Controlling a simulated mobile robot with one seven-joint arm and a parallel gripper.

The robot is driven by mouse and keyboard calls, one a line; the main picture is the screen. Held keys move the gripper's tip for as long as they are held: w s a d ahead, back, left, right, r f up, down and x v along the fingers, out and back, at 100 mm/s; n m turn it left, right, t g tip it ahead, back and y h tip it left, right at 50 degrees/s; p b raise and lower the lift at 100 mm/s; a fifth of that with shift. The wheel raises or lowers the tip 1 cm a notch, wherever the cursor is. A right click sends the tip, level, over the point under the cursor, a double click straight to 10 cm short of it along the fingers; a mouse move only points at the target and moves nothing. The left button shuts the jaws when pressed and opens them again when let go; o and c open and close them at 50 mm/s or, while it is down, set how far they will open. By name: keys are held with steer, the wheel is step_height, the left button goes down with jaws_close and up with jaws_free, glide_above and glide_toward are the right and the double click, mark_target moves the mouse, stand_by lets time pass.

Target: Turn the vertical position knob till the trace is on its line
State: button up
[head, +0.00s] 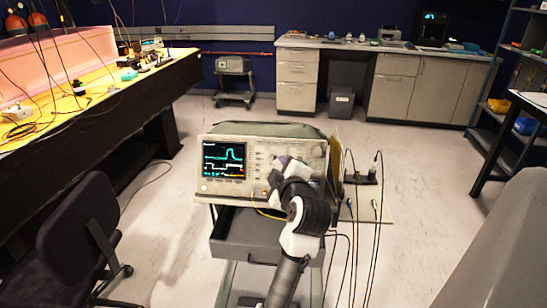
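An oscilloscope (210,187) stands on a cart in the middle of the head view, its front panel facing me. Its lit screen (224,160) shows a cyan trace with a tall pulse in the upper part and a whitish stepped trace lower down. Whether a trace sits on its line is too small to tell. My gripper (276,172) is at the control panel right of the screen, partly hidden by my own wrist. The vertical position knob cannot be made out there. I cannot tell whether the fingers touch a knob or are open or shut.
The cart has a grey drawer (262,230) below the oscilloscope. A side shelf (372,208) with hanging cables is at its right. A black chair (80,235) and a long workbench (100,95) stand at the left. The floor behind the cart is clear.

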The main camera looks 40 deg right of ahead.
mark_target(271, 158)
steer(key=p+x, duration=0.1)
steer(key=x, duration=0.6)
steer(key=shift+w, duration=0.1)
jaws_close()
